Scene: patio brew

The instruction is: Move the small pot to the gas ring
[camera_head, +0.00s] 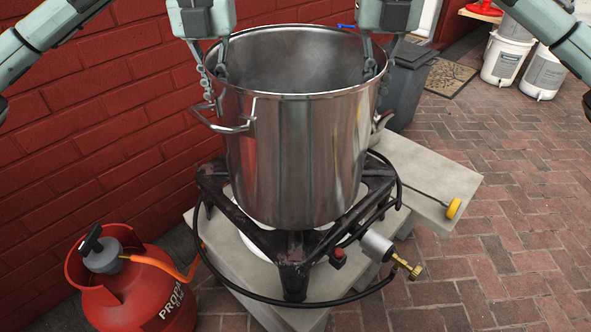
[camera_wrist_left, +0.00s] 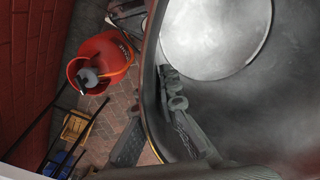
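A tall steel pot (camera_head: 300,140), empty as far as I see, stands upright over the black gas ring stand (camera_head: 294,250). Its base sits within the stand's frame; the contact underneath is hidden. My left gripper (camera_head: 214,84) straddles the pot's left rim, one finger inside and one outside, with a gap between fingers and wall. In the left wrist view, the left gripper's fingers (camera_wrist_left: 154,112) lie on both sides of the pot's wall (camera_wrist_left: 290,90). My right gripper (camera_head: 377,76) straddles the right rim in the same way, its fingers apart.
A red propane cylinder (camera_head: 135,290) with an orange hose stands at the lower left. A concrete slab (camera_head: 425,180) lies under and beside the stand. A brick wall (camera_head: 90,120) closes the left. A grey bin (camera_head: 408,85) and white buckets (camera_head: 505,60) stand behind. Paving at right is clear.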

